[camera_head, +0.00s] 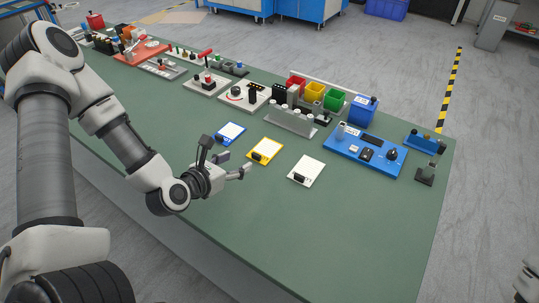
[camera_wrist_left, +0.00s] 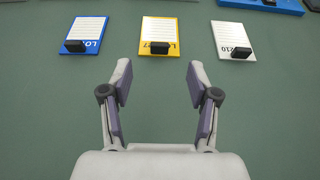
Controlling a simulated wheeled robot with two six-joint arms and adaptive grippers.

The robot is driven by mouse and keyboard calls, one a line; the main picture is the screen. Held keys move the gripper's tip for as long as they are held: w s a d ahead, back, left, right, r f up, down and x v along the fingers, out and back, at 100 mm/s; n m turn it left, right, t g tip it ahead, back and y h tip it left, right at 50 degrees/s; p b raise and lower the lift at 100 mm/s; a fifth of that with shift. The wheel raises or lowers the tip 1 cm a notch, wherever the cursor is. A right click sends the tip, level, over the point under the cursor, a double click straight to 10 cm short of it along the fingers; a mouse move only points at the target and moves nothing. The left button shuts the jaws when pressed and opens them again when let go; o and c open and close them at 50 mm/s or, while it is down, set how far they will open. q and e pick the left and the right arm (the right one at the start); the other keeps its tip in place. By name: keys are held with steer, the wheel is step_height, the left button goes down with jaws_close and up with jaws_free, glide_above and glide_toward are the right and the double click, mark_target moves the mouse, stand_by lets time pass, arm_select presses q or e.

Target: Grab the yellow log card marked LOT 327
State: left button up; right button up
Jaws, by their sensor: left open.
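The yellow log card (camera_head: 265,151) lies flat on the green table, between a blue card (camera_head: 231,133) on its left and a white card (camera_head: 306,171) on its right. It also shows in the left wrist view (camera_wrist_left: 173,32), ahead of the fingers, with a black block (camera_wrist_left: 159,48) on its near end that hides most of its marking; a "7" shows. My left gripper (camera_head: 237,164) is open and empty, just short of the yellow card. In the left wrist view its fingertips (camera_wrist_left: 158,75) point at the card, apart from it. My right gripper is not seen.
A blue board (camera_head: 365,150) with small parts stands right of the cards. Red, yellow and green bins (camera_head: 334,100) and a rack (camera_head: 290,121) stand behind. The table's near right (camera_head: 330,240) is clear.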

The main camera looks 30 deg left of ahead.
mark_target(255, 156)
arm_select(q)
steer(key=w+f+b, duration=0.3)
steer(key=shift+w+d, duration=0.15)
steer(key=shift+w+r, duration=0.1)
steer(key=shift+w, duration=0.25)
steer(key=shift+w+d, duration=0.1)
steer(key=shift+w, duration=0.2)
steer(key=x, duration=0.4)
steer(key=shift+s, duration=0.1)
steer(key=shift+s, duration=0.1)
steer(key=c, duration=1)
